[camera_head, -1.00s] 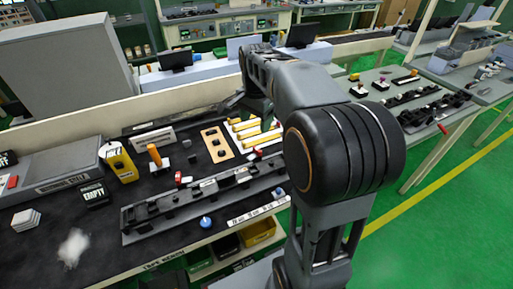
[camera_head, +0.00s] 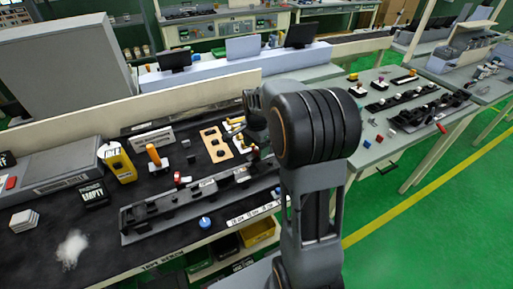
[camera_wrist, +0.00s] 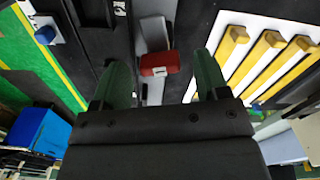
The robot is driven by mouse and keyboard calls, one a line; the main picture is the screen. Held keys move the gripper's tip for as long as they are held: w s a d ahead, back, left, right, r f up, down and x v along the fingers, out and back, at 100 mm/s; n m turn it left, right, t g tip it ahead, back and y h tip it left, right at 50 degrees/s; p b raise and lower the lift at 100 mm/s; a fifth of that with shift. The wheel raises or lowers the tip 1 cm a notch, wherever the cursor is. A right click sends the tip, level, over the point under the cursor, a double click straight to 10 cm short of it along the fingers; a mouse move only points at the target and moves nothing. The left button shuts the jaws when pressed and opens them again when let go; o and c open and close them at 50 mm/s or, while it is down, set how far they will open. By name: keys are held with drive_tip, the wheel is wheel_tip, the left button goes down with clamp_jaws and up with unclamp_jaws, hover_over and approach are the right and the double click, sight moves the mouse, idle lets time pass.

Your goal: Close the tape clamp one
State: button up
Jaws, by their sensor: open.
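A red clamp handle (camera_wrist: 160,63) on a grey lever shows between my gripper's fingers in the wrist view. My gripper (camera_wrist: 161,72) is open, with one green finger on each side of the handle and gaps to both. In the head view, a long dark fixture (camera_head: 150,219) lies on the bench, with one red clamp handle (camera_head: 179,178) near its middle and another red part (camera_head: 254,152) near its far right end, close to my arm. The gripper itself is hidden behind my arm there. I cannot tell which clamp is number one.
Yellow strips on a white rack (camera_wrist: 268,63) lie right of the gripper. A blue knob (camera_wrist: 45,34) is at the left. A tan plate (camera_head: 216,143), an upright orange-handled tool (camera_head: 154,155) and a yellow box (camera_head: 117,162) stand behind the fixture.

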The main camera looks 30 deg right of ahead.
drive_tip(key=shift+f, duration=0.45)
drive_tip(key=shift+c, duration=0.5)
drive_tip(key=c, duration=0.8)
